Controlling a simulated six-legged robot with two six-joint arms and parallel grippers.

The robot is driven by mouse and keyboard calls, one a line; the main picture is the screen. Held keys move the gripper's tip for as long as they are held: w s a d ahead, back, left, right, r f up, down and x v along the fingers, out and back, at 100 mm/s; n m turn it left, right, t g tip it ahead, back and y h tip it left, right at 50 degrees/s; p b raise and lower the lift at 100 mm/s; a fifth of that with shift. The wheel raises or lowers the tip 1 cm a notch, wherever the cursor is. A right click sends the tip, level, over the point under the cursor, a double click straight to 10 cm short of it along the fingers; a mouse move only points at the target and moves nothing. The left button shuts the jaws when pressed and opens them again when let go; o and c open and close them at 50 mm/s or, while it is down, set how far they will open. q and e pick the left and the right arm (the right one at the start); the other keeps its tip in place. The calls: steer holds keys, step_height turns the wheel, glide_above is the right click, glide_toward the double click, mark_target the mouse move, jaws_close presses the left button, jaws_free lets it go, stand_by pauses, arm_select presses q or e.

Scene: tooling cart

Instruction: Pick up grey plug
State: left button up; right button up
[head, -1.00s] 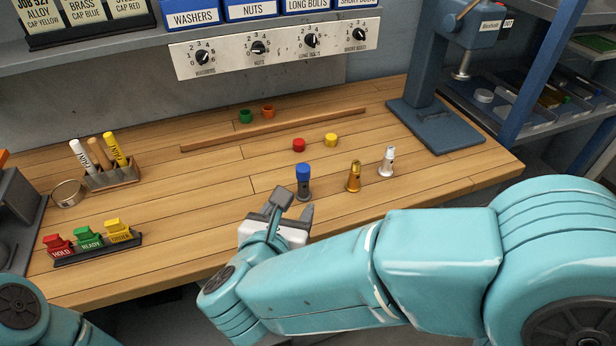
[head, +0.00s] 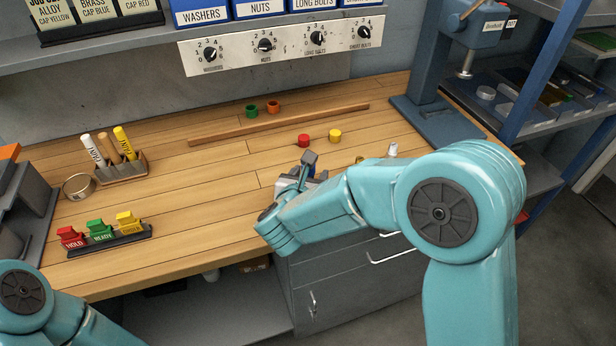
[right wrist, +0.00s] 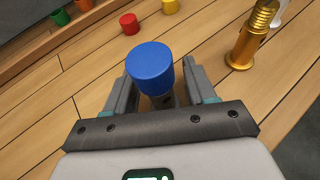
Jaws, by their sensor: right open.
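The grey plug (right wrist: 166,100) stands upright on the bench with a blue cap (right wrist: 150,68) on top, in the right wrist view. My right gripper (right wrist: 158,82) is open, with one finger on each side of the plug. The cap hides most of the plug's body, and I cannot tell whether the fingers touch it. In the head view my right gripper (head: 306,176) and arm mostly cover the plug. My left arm shows at the lower left of the head view, but its gripper is out of frame.
Red (head: 304,140) and yellow (head: 335,135) caps lie behind. A wooden strip (head: 280,124) crosses the bench. A marker holder (head: 122,172) stands left; the bench middle is clear.

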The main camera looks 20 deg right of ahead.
steer(key=shift+w+d+f, duration=0.1)
steer(key=shift+w+d, duration=0.1)
jaws_close()
step_height(320, 180, up, 20)
steer(key=p, duration=0.1)
steer(key=shift+p, duration=0.3)
